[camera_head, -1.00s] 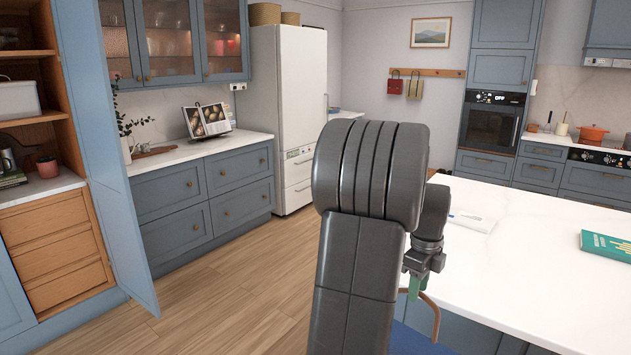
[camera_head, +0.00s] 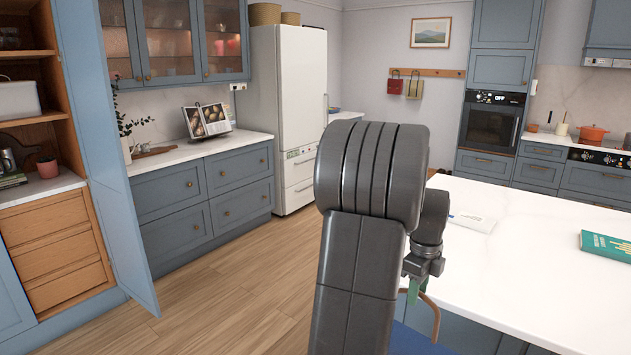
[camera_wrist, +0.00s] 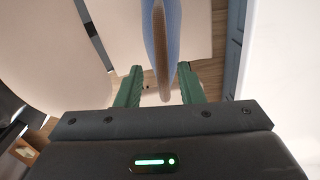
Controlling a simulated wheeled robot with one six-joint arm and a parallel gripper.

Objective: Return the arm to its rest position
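My arm is folded in the middle of the head view, its thick grey joint covering part of the room and the counter behind it. My gripper (camera_head: 414,290) hangs low beside the near edge of the white counter; only a bit of its green fingers shows there. In the wrist view my gripper (camera_wrist: 160,90) has its two green fingers spread apart. A blue piece with a brown edge (camera_wrist: 161,45) shows in line with the gap, seemingly beyond the fingertips; I cannot tell its exact distance. I see nothing gripped.
A brown curved rail (camera_head: 434,318), perhaps a chair's, is close to my gripper. A tall blue cupboard door (camera_head: 105,150) stands open at left. The wooden floor (camera_head: 235,290) between is clear.

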